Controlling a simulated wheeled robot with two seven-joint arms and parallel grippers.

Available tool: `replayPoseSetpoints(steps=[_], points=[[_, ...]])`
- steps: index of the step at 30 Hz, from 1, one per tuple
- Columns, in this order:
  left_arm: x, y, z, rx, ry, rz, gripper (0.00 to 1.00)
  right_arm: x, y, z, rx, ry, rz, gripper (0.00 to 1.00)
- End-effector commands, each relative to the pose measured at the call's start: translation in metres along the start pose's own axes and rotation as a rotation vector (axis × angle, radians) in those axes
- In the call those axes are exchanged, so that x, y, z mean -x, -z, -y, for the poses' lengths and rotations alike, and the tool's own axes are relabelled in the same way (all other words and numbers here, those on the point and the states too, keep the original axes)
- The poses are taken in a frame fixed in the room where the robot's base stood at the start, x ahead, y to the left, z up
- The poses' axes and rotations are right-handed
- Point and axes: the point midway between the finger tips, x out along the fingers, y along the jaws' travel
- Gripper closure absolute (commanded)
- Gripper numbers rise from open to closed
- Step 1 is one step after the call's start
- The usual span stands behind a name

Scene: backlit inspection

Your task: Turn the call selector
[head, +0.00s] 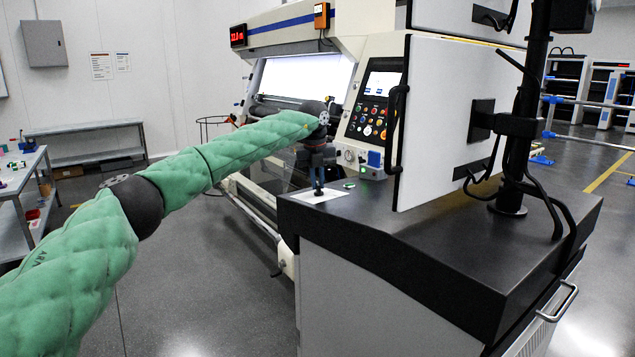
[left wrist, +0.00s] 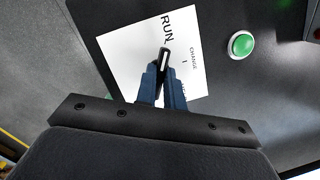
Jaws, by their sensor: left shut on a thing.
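The call selector (left wrist: 165,56) is a small black knob with a white line along its top. It stands on a white label plate (left wrist: 126,57), where the words RUN and CHANGE can be read; a third word is partly hidden by my fingers. In the left wrist view the white line points up, towards RUN. My left gripper (left wrist: 163,80) is shut on the selector, with a blue finger on each side of it. In the head view my left gripper (head: 318,187) reaches down to the white plate (head: 331,195) at the dark countertop's left corner. My right gripper is out of view.
A green button (left wrist: 241,44) sits beside the plate on the dark countertop (head: 400,215). Behind it stands a machine control panel (head: 377,103) with several buttons. A white board (head: 445,95) and a black post (head: 522,110) rise from the countertop to the right.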

Motion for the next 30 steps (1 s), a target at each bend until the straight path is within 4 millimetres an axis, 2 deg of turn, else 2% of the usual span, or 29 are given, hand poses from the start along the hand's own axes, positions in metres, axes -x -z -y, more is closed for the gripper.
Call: replayPoseSetpoints(steps=[10, 11, 13, 14, 24, 30], points=[[0.002, -0.001, -0.001, 0.004, 0.001, 0.004, 1.00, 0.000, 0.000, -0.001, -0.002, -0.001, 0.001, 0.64], [0.002, -0.001, -0.001, 0.004, 0.001, 0.004, 0.84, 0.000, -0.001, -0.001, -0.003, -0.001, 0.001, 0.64], [0.002, -0.001, -0.001, 0.004, 0.001, 0.003, 0.70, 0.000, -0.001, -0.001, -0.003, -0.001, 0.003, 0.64], [0.002, -0.001, -0.001, 0.003, 0.001, 0.003, 0.68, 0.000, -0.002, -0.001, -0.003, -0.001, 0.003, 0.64], [0.003, 0.000, 0.000, 0.002, 0.000, 0.001, 0.68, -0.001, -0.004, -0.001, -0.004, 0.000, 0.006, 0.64], [0.018, -0.001, 0.000, 0.002, 0.001, 0.003, 0.68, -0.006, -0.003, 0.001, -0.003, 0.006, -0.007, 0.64]])
